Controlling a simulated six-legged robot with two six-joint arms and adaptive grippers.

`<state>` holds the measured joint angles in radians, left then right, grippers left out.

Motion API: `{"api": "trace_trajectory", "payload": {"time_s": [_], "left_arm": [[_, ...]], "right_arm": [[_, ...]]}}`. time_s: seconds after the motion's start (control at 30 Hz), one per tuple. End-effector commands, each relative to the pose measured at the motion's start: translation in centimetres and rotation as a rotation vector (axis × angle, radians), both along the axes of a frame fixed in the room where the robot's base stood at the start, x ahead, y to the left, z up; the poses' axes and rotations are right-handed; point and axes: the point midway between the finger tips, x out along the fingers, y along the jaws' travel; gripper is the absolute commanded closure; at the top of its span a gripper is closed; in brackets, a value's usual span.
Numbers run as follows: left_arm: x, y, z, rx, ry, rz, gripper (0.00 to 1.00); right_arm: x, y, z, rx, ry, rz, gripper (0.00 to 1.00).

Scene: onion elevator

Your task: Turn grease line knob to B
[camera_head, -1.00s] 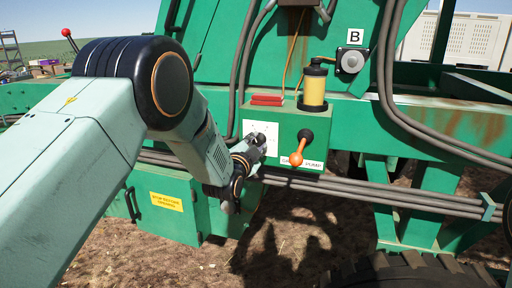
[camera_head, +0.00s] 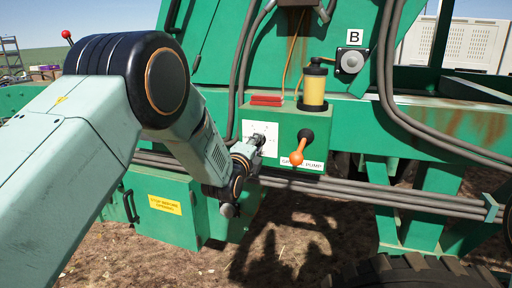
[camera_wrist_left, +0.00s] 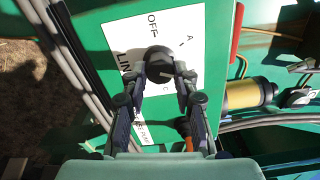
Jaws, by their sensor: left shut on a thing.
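The dark round grease line knob (camera_wrist_left: 158,60) sits on a white label plate (camera_wrist_left: 120,35) in the left wrist view. The plate shows OFF, A and C; I cannot make out a B mark on it. My left gripper (camera_wrist_left: 163,76) has its two fingers on either side of the knob, shut on it. In the head view my left gripper (camera_head: 254,142) reaches the white plate (camera_head: 268,130) on the green box, and the knob is mostly hidden there. I cannot read the pointer's direction clearly. My right gripper is in neither view.
An orange-ended lever (camera_head: 297,158) hangs just right of the plate. A yellow grease reservoir (camera_head: 314,88) and red blocks (camera_head: 267,99) stand above the box. A separate round fitting (camera_head: 351,62) sits under a B sign (camera_head: 354,37). Hoses run below and behind.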

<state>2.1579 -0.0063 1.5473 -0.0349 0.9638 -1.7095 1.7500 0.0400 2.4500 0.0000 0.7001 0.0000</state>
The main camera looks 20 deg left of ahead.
Motion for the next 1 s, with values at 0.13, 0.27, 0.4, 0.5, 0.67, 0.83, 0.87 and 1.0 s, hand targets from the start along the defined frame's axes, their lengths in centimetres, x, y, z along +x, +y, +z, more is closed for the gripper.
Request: {"api": "trace_trajectory", "payload": {"time_s": [0.13, 0.27, 0.4, 0.5, 0.67, 0.83, 0.87, 1.0], "left_arm": [[-0.22, -0.10, -0.80, 0.057, 0.015, -0.002, 1.00], [-0.22, -0.09, -0.81, 0.086, 0.014, -0.003, 1.00], [-0.22, -0.09, -0.82, 0.101, 0.013, -0.003, 1.00], [-0.22, -0.09, -0.82, 0.103, 0.014, -0.003, 1.00], [-0.22, -0.10, -0.83, 0.103, 0.014, -0.003, 1.00], [-0.22, -0.10, -0.85, 0.103, 0.014, -0.003, 0.67], [-0.22, -0.10, -0.84, 0.103, 0.014, -0.003, 0.64], [-0.17, -0.06, -0.64, 0.101, 0.010, -0.003, 0.53]], "right_arm": [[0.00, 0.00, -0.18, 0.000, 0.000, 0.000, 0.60], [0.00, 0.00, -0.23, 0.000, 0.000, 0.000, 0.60], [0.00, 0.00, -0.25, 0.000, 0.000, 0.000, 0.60], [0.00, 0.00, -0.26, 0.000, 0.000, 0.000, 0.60], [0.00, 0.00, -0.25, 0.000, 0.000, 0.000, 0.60], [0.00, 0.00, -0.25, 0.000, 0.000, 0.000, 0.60], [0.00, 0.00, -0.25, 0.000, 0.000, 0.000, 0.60], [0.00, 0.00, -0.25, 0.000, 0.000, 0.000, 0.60]]}}
